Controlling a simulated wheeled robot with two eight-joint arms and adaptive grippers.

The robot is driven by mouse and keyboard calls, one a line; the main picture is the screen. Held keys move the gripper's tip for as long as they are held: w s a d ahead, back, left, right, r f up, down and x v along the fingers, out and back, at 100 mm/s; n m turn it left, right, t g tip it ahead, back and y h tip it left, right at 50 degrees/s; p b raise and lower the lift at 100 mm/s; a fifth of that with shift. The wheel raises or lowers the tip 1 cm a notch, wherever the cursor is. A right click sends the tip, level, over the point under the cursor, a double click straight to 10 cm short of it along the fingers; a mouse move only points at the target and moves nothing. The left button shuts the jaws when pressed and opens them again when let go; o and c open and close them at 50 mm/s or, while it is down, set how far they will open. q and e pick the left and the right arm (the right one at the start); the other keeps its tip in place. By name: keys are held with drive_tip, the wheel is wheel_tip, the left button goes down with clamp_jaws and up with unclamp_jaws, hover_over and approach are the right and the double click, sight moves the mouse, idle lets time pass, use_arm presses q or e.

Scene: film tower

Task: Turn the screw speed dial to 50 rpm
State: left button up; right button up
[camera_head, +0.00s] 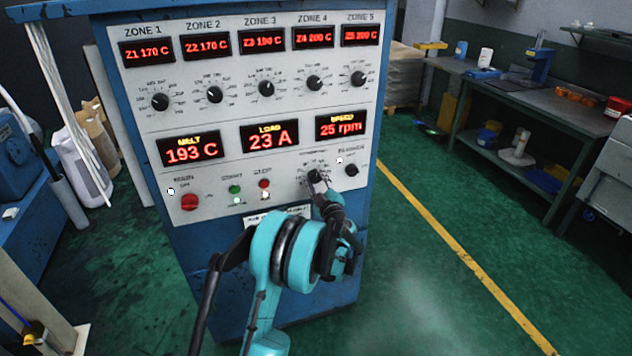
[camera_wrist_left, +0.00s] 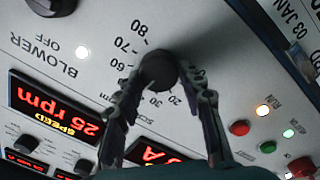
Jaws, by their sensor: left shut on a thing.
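The screw speed dial is a dark round knob low on the right of the control panel; it shows best in the wrist view (camera_wrist_left: 158,68), with numbers from 20 to 80 printed around it. Its pointer mark cannot be made out. My left gripper (camera_wrist_left: 160,86) is shut on the dial, one finger on each side. In the head view the left gripper (camera_head: 318,182) hides most of the dial and part of its scale. The speed display (camera_head: 340,126) reads 25 rpm, and it reads the same upside down in the wrist view (camera_wrist_left: 56,104). My right gripper is out of view.
The blower knob (camera_head: 351,170) sits close to the right of the dial. Start and stop buttons (camera_head: 264,184) and a red switch (camera_head: 190,202) lie to its left. Zone knobs and displays line the panel above. Green floor is clear to the right, before a workbench (camera_head: 560,120).

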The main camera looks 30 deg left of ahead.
use_arm(q)
drive_tip(key=shift+m, duration=2.1)
drive_tip(key=shift+d, duration=0.1)
drive_tip(key=o, duration=1.2)
drive_tip(key=shift+c, duration=0.2)
drive_tip(key=v, duration=1.2)
drive_tip(key=shift+r, duration=0.1)
